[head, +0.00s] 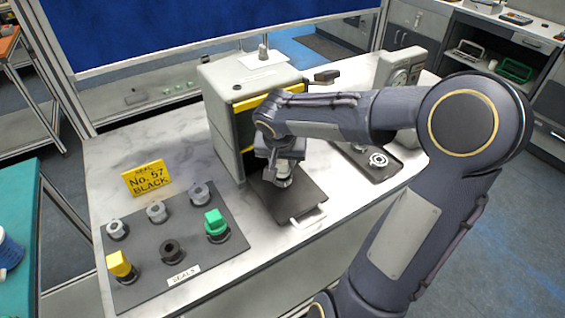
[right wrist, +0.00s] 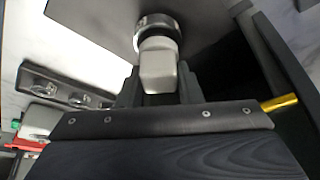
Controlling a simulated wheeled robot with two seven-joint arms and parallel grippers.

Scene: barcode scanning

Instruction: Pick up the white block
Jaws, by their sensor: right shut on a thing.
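The white block (right wrist: 158,72) is between the fingers of my right gripper (right wrist: 158,88) in the right wrist view, with a round metallic part (right wrist: 154,26) at its far end. In the head view my right gripper (head: 283,172) is low over the dark plate (head: 308,193) in front of the grey machine. It is shut on the white block, which the gripper mostly hides there. I cannot tell whether the block still touches the plate. My left gripper is not in view.
The grey machine (head: 222,120) with a yellow-edged opening stands right behind the gripper. A dark seals board (head: 190,248) with several pegs, a yellow block (head: 119,264) and a green block (head: 214,221) lies to the left. A yellow sign (head: 147,179) stands behind it.

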